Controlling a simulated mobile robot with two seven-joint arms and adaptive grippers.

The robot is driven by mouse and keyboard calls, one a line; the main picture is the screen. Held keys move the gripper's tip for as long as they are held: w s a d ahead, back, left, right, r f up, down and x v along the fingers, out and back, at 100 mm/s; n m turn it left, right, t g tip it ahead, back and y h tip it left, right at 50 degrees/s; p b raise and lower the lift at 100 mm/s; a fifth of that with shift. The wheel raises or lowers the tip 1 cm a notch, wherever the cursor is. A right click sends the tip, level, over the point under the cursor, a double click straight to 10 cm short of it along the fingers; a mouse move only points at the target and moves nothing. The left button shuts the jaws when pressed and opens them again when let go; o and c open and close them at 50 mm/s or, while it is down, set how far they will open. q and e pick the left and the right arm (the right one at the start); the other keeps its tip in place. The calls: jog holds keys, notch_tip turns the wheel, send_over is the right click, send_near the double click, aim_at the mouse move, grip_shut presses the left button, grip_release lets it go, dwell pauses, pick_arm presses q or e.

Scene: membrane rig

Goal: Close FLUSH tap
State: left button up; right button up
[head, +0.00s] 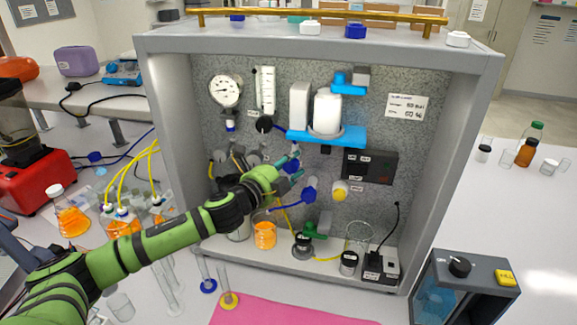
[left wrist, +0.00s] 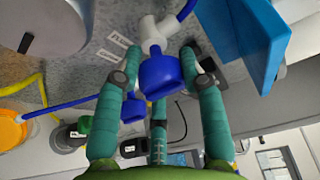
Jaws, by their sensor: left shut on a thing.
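A tap with a blue handle (head: 291,168) sits on the speckled back panel of the rig, below the blue shelf. In the left wrist view its blue handle (left wrist: 160,76) lies between my green fingers, with a white tap body (left wrist: 156,33) behind it. My left gripper (head: 288,163) is shut on this handle and partly hides it in the head view. A second blue tap handle (head: 310,193) is lower and to the right, apart from the fingers. I cannot read a FLUSH label or tell the exact angle of the held handle. My right gripper is not in view.
The blue shelf (head: 345,136) with a white container (head: 326,112) is just above my gripper. A dark control box (head: 369,167) and yellow knob (head: 340,190) are to the right. A beaker of orange liquid (head: 265,234) stands below. The grey side walls (head: 176,140) bound the rig.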

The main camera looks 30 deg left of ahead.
pick_arm(q)
jog(key=shift+d+r, duration=0.2)
jog(key=o, duration=1.1)
jog(key=shift+d, duration=0.2)
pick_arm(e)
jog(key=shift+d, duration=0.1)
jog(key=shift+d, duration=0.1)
pick_arm(q)
jog(key=shift+f, duration=0.1)
jog(key=shift+s+a+f, duration=0.1)
jog(key=shift+s+a, duration=0.2)
jog(key=shift+s, duration=0.2)
jog(key=shift+s+a+r, duration=0.15)
jog(key=shift+s+r, duration=0.05)
jog(key=shift+s, duration=1.6)
jog(key=shift+s+a+r, duration=0.15)
jog(key=shift+s+a, duration=0.05)
jog(key=shift+s, duration=1.65)
jog(key=shift+s+a+r, duration=0.15)
jog(key=shift+s+r, duration=0.05)
jog(key=shift+s, duration=1.6)
